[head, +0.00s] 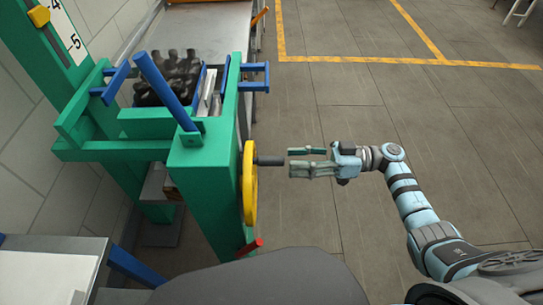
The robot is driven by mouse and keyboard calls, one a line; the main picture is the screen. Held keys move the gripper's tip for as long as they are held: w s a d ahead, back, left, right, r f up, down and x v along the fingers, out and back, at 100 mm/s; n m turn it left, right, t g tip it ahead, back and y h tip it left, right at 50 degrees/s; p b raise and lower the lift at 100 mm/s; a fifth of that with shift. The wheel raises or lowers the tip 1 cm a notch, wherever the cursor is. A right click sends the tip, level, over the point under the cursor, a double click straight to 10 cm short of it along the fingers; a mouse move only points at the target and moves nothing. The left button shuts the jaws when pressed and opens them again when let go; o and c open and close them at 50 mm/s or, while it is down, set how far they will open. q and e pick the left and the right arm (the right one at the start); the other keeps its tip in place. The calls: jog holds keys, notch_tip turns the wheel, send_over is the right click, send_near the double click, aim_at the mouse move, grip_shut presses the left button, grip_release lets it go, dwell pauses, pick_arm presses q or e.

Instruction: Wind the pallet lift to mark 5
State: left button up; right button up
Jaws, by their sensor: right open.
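The green pallet lift (205,170) stands left of centre. Its yellow handwheel (250,185) is on the right side, seen nearly edge-on, with a dark grip (270,160) sticking out to the right. A white scale (68,32) on the green upright shows the marks 4 and 5. A yellow pointer (39,16) sits beside the scale, near mark 4 and above mark 5. My right gripper (290,161) is open, its fingers pointing left at the dark grip, with the fingertips just short of its end. My left gripper is not in view.
Dark bottles (178,72) stand in a group on the lift. A red-ended lever (250,246) sticks out below the wheel. A grey table (50,245) is at the lower left. The floor (340,100) to the right, with yellow lines, is clear.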

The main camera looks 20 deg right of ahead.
aim_at(253, 161)
jog(key=x, duration=0.7)
grip_shut()
